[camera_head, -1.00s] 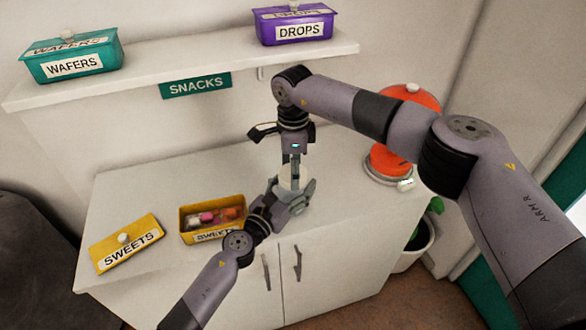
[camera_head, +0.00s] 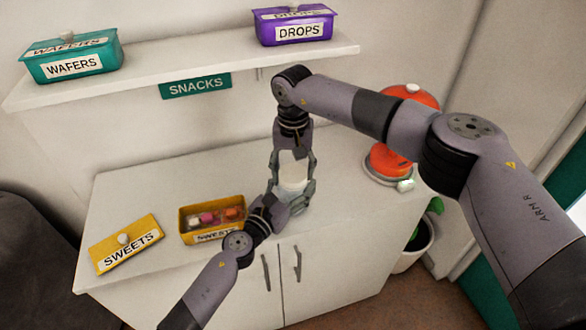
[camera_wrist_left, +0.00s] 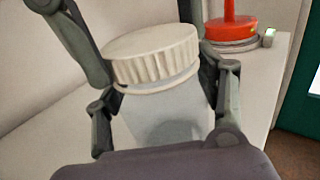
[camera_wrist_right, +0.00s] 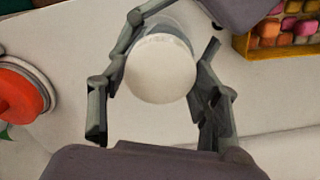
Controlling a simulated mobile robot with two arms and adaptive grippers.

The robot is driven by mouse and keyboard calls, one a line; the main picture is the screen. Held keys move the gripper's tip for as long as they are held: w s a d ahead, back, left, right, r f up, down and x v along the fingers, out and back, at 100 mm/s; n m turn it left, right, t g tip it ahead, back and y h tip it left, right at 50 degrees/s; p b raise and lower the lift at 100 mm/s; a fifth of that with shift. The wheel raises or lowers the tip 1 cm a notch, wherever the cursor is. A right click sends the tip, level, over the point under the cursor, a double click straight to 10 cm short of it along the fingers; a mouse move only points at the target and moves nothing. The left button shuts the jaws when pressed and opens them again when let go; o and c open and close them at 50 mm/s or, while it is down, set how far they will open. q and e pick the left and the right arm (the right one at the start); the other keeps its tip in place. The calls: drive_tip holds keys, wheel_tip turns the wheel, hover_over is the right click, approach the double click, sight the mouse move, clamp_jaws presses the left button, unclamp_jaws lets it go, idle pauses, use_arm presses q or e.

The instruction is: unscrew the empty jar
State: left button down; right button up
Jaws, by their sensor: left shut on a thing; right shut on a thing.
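A translucent jar (camera_wrist_left: 165,118) with a wide white ribbed lid (camera_wrist_left: 152,52) stands upright on the white cabinet. The lid is on the jar. In the head view the jar (camera_head: 293,178) is between both grippers. My left gripper (camera_head: 290,198) is shut around the jar body from the front, low down. My right gripper (camera_head: 292,162) comes from above, its fingers shut on the sides of the lid. The right wrist view looks down on the round lid top (camera_wrist_right: 160,72). I see no contents in the visible part of the jar body.
An open yellow sweets box (camera_head: 186,225) with candies stands left of the jar, its lid (camera_head: 110,248) beside it. A red dispenser (camera_head: 388,160) stands at the right. A shelf above holds teal wafers (camera_head: 100,62) and purple drops (camera_head: 265,32) boxes.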

sight(293, 172)
use_arm(q)
drive_tip(key=shift+f, duration=0.1)
use_arm(e)
drive_tip(key=shift+r, duration=0.1)
drive_tip(key=shift+r, duration=1)
drive_tip(key=shift+r, duration=2)
use_arm(q)
drive_tip(key=shift+c, duration=1.4)
unclamp_jaws()
drive_tip(key=v, duration=1.2)
drive_tip(key=shift+d, duration=0.1)
